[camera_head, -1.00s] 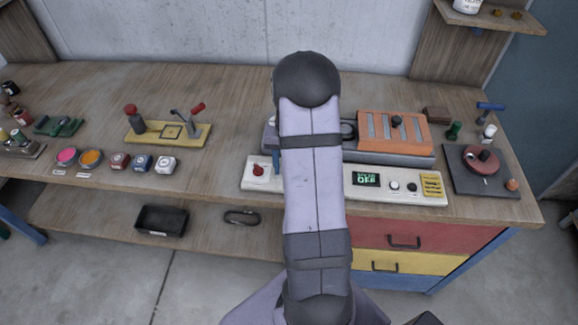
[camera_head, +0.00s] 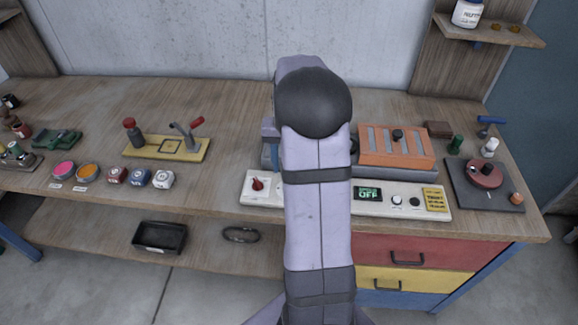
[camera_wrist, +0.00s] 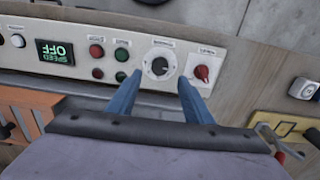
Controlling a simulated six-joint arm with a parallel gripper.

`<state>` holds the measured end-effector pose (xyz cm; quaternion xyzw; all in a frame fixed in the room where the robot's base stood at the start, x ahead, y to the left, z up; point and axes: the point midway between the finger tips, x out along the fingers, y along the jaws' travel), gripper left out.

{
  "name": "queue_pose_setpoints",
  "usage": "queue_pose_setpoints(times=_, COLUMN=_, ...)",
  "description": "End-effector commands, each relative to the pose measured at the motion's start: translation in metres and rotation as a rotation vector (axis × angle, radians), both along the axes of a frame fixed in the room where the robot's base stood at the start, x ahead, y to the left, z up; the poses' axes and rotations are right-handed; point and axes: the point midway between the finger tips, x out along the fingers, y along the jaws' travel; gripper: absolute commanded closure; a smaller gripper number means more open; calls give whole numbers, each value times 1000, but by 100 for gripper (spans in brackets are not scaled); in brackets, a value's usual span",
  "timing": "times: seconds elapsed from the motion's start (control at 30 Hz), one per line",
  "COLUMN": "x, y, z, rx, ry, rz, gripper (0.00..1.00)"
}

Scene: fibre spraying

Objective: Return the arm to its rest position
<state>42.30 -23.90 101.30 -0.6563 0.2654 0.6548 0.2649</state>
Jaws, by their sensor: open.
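My arm rises through the middle of the head view and hides the centre of the bench; its gripper is hidden there. In the wrist view, my gripper (camera_wrist: 160,77) shows two blue fingers, apart with nothing between them. They overlap the white control panel (camera_wrist: 217,50) in that picture; I cannot tell whether they touch it. A round black dial (camera_wrist: 159,66) shows between the fingertips, and a red knob (camera_wrist: 202,73) is just right of them. The panel's display (camera_wrist: 56,52) reads "SPEED OFF", upside down. In the head view the display (camera_head: 367,194) reads "OFF".
An orange-topped machine (camera_head: 420,160) stands right of my arm, with a dark board (camera_head: 463,200) carrying a red disc further right. A yellow plate (camera_head: 138,150) with a lever, and several small pots, are on the left. A wall shelf (camera_head: 495,28) is upper right.

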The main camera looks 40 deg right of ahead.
Motion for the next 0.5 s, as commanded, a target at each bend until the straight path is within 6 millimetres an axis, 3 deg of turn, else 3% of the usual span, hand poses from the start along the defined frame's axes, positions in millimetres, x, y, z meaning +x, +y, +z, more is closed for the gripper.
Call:
queue_pose_setpoints(times=0.37, x=8, y=-5, z=0, rx=-20, ry=-29, rz=53, gripper=54)
queue_pose_setpoints(times=0.5, x=-18, y=11, z=-32, rx=5, ry=7, rz=113, gripper=54)
